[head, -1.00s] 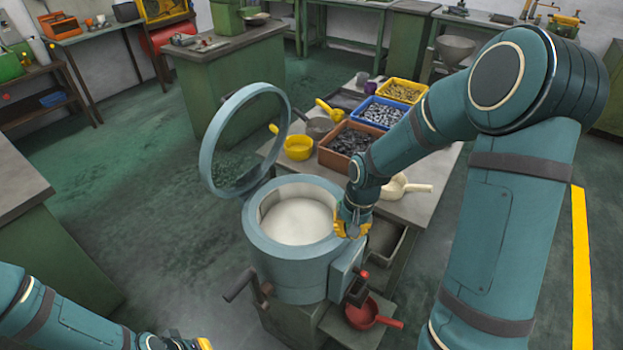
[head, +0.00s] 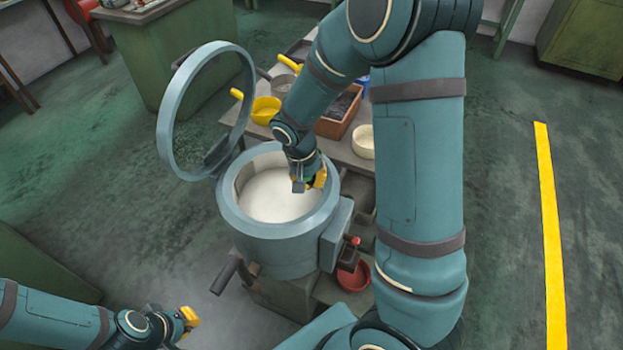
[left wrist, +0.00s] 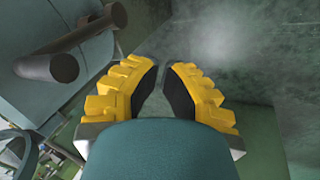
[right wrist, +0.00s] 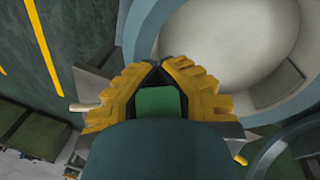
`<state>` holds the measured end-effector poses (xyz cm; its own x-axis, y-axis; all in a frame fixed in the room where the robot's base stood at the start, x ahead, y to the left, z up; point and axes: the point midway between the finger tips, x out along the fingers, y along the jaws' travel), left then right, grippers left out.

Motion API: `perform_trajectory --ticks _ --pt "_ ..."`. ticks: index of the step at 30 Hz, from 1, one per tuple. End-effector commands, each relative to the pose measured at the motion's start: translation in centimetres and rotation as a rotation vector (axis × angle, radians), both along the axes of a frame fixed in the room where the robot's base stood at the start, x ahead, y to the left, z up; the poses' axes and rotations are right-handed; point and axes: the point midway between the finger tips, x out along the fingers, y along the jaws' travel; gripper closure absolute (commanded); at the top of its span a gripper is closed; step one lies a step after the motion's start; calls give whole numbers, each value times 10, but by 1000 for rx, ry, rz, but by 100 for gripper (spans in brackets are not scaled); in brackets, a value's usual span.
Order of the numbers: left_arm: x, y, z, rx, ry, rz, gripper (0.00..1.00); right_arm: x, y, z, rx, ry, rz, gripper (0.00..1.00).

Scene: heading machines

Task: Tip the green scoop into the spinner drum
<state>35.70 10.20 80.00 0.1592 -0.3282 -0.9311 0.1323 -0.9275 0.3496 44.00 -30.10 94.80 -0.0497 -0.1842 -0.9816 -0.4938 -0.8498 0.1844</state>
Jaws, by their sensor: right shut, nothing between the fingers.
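The spinner drum (head: 232,222) is a blue-grey round machine with a pale, empty-looking inside. Its ring-shaped lid (head: 168,125) stands open at the back left. My right gripper (head: 318,180) is over the right part of the drum's opening, near the rim; its fingertips meet in the right wrist view (right wrist: 158,66), where the drum's pale inside (right wrist: 225,40) lies beyond them. A green patch (right wrist: 158,102) shows between the fingers' bases; I cannot tell whether it is the green scoop. No whole green scoop is visible. My left gripper (head: 190,318) is open and empty, left of and below the drum.
Behind the drum, a table holds a yellow scoop (head: 265,110), a brown bin (head: 337,124) of dark parts and a cream vessel (head: 363,143), partly hidden by my right arm. A red scoop (head: 353,276) sits low by the drum. A crank handle (head: 225,274) sticks out at the front left.

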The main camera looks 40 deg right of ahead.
Motion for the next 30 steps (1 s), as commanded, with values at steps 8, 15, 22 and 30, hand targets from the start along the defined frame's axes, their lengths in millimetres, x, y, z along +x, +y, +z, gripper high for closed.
perform_trajectory --ticks 8,15,22,30 --pt "3 0 10 1 -8 4 100 5 8 3 -307 144 8 100" --pt "1 0 -2 0 -2 0 100 8 15 -8 -566 262 6 100" --pt "-5 -1 -18 -3 10 -9 100 11 22 -16 -800 375 5 100" --pt "-10 -2 -31 -5 21 -18 100 14 27 -23 -977 461 2 100"
